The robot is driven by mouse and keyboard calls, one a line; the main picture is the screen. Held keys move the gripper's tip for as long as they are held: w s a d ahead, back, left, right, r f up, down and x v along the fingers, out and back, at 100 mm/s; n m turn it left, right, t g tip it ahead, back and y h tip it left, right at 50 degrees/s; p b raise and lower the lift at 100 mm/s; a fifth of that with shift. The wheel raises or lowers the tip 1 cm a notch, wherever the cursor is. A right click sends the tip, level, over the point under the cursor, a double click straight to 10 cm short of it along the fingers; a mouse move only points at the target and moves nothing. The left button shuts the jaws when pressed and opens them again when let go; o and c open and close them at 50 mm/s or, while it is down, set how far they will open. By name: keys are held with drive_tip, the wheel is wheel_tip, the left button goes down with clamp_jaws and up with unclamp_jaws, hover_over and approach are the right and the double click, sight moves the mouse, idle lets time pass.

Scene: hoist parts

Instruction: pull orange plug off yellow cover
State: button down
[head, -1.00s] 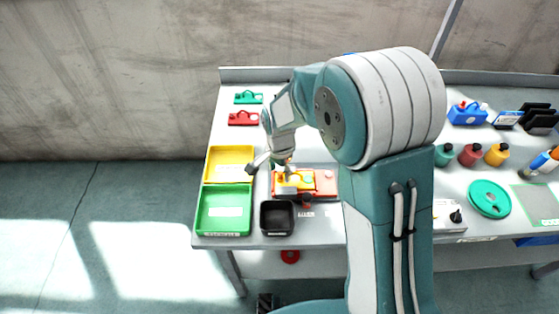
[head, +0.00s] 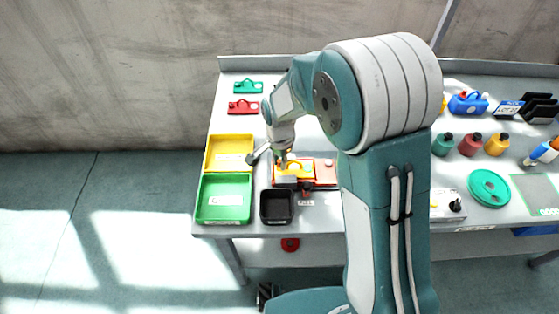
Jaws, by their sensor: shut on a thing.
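The yellow cover (head: 297,168) lies on the orange-red hoist base (head: 325,172), on the table near its front left. My gripper (head: 281,162) points down over the left part of the yellow cover. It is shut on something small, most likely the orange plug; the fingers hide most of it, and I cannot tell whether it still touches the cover.
A yellow tray (head: 229,139), a green tray (head: 208,203) and a black bin (head: 277,219) stand left and in front of the base. Green (head: 248,87) and red (head: 244,107) parts lie behind. Bottles and a green disc (head: 489,188) are on the right, past my arm.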

drive_tip(key=shift+r, duration=2.9)
